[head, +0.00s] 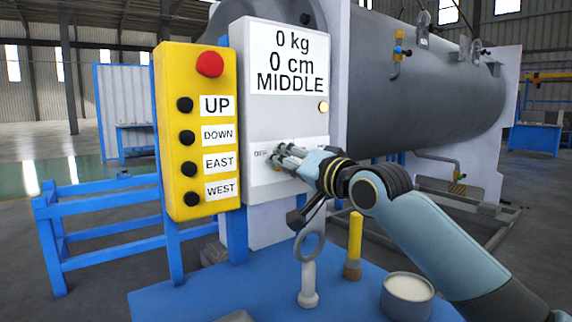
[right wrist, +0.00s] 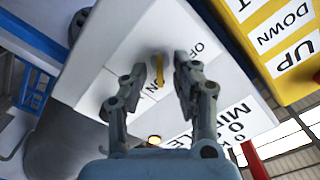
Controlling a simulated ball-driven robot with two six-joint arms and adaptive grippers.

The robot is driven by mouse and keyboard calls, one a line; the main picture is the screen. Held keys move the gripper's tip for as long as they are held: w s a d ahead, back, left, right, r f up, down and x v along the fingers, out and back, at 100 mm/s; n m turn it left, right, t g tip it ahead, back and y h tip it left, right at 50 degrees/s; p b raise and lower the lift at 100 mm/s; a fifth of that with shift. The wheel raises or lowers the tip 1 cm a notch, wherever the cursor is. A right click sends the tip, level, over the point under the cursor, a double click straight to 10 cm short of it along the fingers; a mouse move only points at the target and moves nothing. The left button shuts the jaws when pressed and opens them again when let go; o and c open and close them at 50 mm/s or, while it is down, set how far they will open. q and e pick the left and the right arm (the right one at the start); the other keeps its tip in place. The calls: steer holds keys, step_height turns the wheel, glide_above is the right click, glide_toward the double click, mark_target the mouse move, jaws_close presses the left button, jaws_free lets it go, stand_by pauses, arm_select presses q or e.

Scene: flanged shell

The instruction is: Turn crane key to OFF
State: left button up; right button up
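The crane key is a small yellow bar in the right wrist view (right wrist: 159,70), on the lower face of the white control box (head: 285,112). Printed ON and OFF labels sit near it. My right gripper (head: 276,156) reaches the box face from the right. In the right wrist view its two fingers (right wrist: 160,68) stand on either side of the key, with a visible gap on each side, so it is open around the key. In the head view the gripper hides most of the key. My left gripper is not in view.
A yellow pendant (head: 199,140) with a red button and several black buttons stands left of the box. The box display reads 0 kg, 0 cm, MIDDLE; a yellowish lamp (head: 323,107) is below it. A blue table (head: 250,290) carries a round tin (head: 407,297).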

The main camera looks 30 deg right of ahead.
jaws_close()
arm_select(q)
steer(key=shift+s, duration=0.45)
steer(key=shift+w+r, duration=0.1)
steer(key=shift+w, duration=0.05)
arm_select(e)
steer(key=shift+n, duration=0.3)
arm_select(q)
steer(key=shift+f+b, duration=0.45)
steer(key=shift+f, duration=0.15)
arm_select(e)
steer(key=n, duration=1.7)
steer(key=shift+s+a, duration=0.1)
steer(key=shift+a, duration=0.3)
